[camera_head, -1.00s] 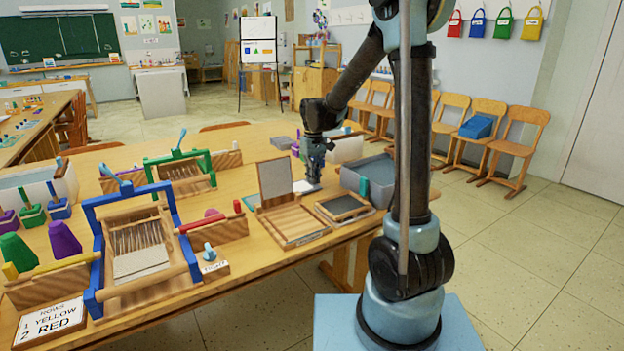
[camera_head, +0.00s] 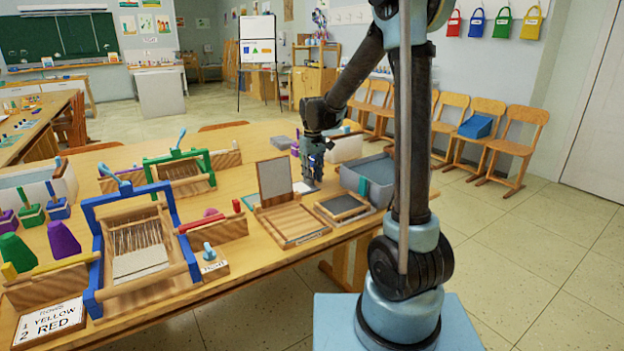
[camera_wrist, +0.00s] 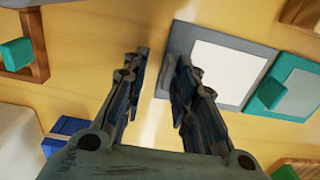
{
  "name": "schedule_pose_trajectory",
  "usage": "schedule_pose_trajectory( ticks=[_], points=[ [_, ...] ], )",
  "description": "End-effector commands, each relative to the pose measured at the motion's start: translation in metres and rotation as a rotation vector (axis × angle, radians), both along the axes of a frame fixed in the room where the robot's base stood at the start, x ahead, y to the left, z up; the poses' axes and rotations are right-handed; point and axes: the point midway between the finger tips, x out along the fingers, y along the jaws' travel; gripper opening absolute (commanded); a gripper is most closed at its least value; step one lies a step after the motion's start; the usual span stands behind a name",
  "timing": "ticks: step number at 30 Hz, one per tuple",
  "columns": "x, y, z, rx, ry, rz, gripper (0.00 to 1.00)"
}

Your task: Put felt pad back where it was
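My gripper (camera_head: 311,182) points down over the far right part of the table. In the wrist view its two fingers (camera_wrist: 160,65) are apart, with bare wood between them. Just right of them lies a flat grey pad (camera_wrist: 262,50) with a white face. The right finger overlaps its darker left edge, and I cannot tell whether they touch. A white-faced flat piece (camera_head: 303,187) shows beside the gripper in the head view. I cannot tell for certain which flat piece is the felt pad.
A grey bin (camera_head: 378,168) and a dark framed tray (camera_head: 343,207) stand right of the gripper. A teal-edged mat with a teal block (camera_wrist: 272,93) lies close to the grey pad. Looms (camera_head: 137,250) fill the left side.

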Motion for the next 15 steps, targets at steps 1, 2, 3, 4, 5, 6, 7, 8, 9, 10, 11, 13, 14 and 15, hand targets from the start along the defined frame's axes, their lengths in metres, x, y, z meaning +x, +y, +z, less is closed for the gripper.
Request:
schedule_pose_trajectory(
  ticks=[1, 2, 3, 4, 5, 6, 7, 8, 9, 10, 11, 13, 14, 15],
  points=[
    [0.000, 0.000, 0.006, 0.000, 0.000, 0.000, 0.26],
    [0.000, 0.000, 0.009, 0.000, 0.000, 0.000, 0.26],
    [0.000, 0.000, 0.015, 0.000, 0.000, 0.000, 0.26],
    [0.000, 0.000, 0.020, 0.000, 0.000, 0.000, 0.26],
    [0.000, 0.000, 0.025, 0.000, 0.000, 0.000, 0.26],
    [0.000, 0.000, 0.032, 0.000, 0.000, 0.000, 0.26],
    [0.000, 0.000, 0.037, 0.000, 0.000, 0.000, 0.26],
    [0.000, 0.000, 0.043, 0.000, 0.000, 0.000, 0.26],
    [0.000, 0.000, 0.050, 0.000, 0.000, 0.000, 0.26],
    [0.000, 0.000, 0.056, 0.000, 0.000, 0.000, 0.26],
    [0.000, 0.000, 0.061, 0.000, 0.000, 0.000, 0.26],
    [0.000, 0.000, 0.073, 0.000, 0.000, 0.000, 0.26],
    [0.000, 0.000, 0.078, 0.000, 0.000, 0.000, 0.26],
    [0.000, 0.000, 0.084, 0.000, 0.000, 0.000, 0.26]
  ],
)
